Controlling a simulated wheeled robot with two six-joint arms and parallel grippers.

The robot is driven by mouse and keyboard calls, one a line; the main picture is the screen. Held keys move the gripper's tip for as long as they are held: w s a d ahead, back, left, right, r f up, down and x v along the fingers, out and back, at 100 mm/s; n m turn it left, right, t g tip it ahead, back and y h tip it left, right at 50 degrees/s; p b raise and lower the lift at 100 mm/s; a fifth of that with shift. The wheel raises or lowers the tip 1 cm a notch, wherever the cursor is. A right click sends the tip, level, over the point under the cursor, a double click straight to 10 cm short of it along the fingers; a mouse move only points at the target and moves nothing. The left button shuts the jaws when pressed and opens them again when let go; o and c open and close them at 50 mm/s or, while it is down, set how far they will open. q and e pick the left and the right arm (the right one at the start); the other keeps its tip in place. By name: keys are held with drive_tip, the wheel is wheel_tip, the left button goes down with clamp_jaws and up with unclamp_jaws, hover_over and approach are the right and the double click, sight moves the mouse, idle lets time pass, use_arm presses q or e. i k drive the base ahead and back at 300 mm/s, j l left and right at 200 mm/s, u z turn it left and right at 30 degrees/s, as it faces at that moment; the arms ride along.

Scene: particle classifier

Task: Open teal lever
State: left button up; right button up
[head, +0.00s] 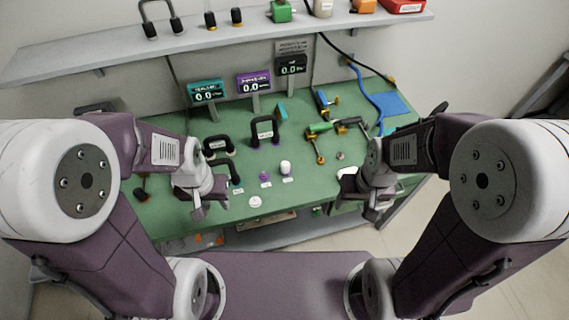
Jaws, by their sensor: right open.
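A teal display box (206,92) reading 0.0 stands at the back left of the green bench. A small upright teal piece (281,112) stands right of a black handle frame; I cannot tell whether it is the lever. A green-handled part (319,127) lies right of it. My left gripper (208,208) hangs over the bench's front left, apart from the teal parts; its jaws are too small to read. My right gripper (370,211) is open near the bench's front right edge, holding nothing I can see. The arms hide parts of the bench.
Purple (254,82) and black (291,65) displays stand beside the teal one. Black handle frames (264,130), small white and purple knobs (285,167), and a blue hose (369,101) occupy the bench (165,213). A shelf (215,45) hangs above the back.

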sight(280, 106)
drive_tip(key=i+u, duration=0.2)
drive_tip(key=u, duration=0.3)
drive_tip(key=i+l+u, duration=0.1)
drive_tip(key=i+u, duration=0.15)
drive_tip(key=u, duration=0.25)
